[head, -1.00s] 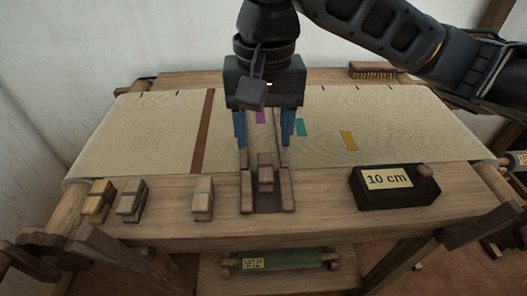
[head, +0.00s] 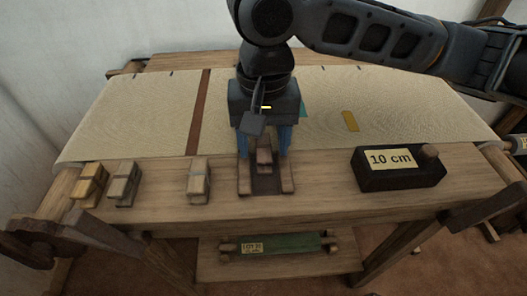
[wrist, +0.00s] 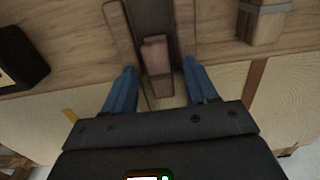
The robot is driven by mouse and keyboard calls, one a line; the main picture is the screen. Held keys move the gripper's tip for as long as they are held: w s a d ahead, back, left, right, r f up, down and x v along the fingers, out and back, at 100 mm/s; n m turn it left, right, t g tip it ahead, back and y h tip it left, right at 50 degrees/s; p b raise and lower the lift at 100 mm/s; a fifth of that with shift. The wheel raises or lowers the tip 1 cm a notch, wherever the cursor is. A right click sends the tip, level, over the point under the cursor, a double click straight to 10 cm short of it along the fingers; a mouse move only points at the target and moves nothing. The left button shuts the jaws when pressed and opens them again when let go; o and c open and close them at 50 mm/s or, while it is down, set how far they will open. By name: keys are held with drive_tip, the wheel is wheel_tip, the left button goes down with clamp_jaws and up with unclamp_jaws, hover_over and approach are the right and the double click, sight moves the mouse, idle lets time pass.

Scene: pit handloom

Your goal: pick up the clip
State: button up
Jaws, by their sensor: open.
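A small reddish-brown wooden piece, seemingly the clip (head: 264,160), stands in a dark channel between two wooden rails at the front of the loom. The clip also shows in the wrist view (wrist: 155,54), between the blue fingers. My gripper (head: 264,150) is open and low over the channel, one finger on each side of the clip's near area. In the wrist view my gripper (wrist: 160,68) has clear gaps between its fingers and the clip. The back part of the clip is partly hidden by my gripper in the head view.
Three banded wooden blocks (head: 198,181) sit to the left on the front beam (head: 325,183). A black box labelled "10 cm" (head: 399,173) stands to the right. Pale cloth (head: 405,105) with a brown stripe lies behind. A green roll (head: 285,245) is on a lower shelf.

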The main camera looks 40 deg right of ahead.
sight(263, 147)
clamp_jaws()
idle(0.3)
drive_tip(key=shift+r, duration=0.1)
drive_tip(key=shift+r, duration=0.5)
wheel_tip(263, 147, up, 3)
drive_tip(key=shift+f+p, duration=0.1)
drive_tip(key=shift+p, duration=0.45)
drive_tip(key=w+d+r, duration=0.1)
drive_tip(key=d+r, duration=0.6)
drive_tip(key=d, duration=0.4)
drive_tip(key=shift+w+d+p, duration=0.2)
drive_tip(key=shift+d+p, duration=0.1)
drive_tip(key=shift+p, duration=0.1)
